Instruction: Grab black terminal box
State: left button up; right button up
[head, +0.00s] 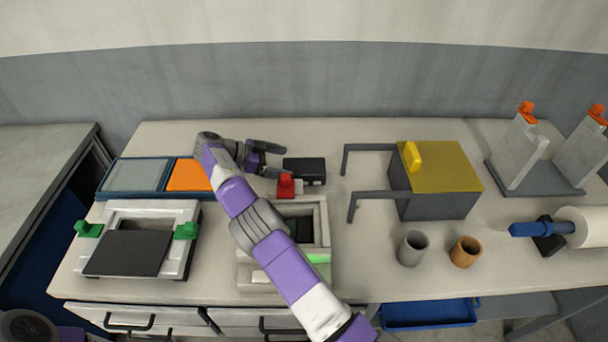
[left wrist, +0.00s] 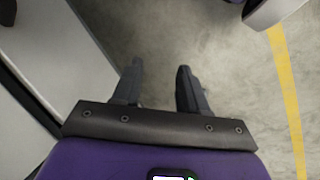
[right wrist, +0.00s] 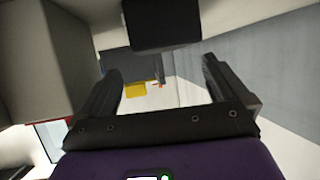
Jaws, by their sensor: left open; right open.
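The black terminal box (head: 305,170) is a small dark block at the back middle of the bench, behind a grey machine with a red part. It also shows at the top of the right wrist view (right wrist: 162,25), ahead of the fingers and off their centre line. My right gripper (head: 280,162) is open and just left of the box, its fingers pointing towards it. It also shows open and empty in the right wrist view (right wrist: 162,72). My left gripper (left wrist: 158,80) is open and empty above the floor in the left wrist view.
The red part (head: 286,186) stands close in front of the box. An orange pad (head: 188,175) lies left of my right wrist. A grey bracket (head: 368,148) and a yellow-topped block (head: 440,168) stand to the right. Two cups (head: 413,248) are nearer the front.

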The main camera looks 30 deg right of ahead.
aim_at(302, 166)
jog(key=b+x, duration=0.2)
jog(key=x, duration=0.3)
jog(key=shift+d+f, duration=0.25)
jog(key=shift+d, duration=0.05)
jog(key=shift+s+d+f+b, duration=0.1)
jog(key=shift+s+d+b, duration=0.05)
jog(key=shift+d+b, duration=0.2)
jog(key=c, duration=1.3)
jog(key=shift+c, duration=0.4)
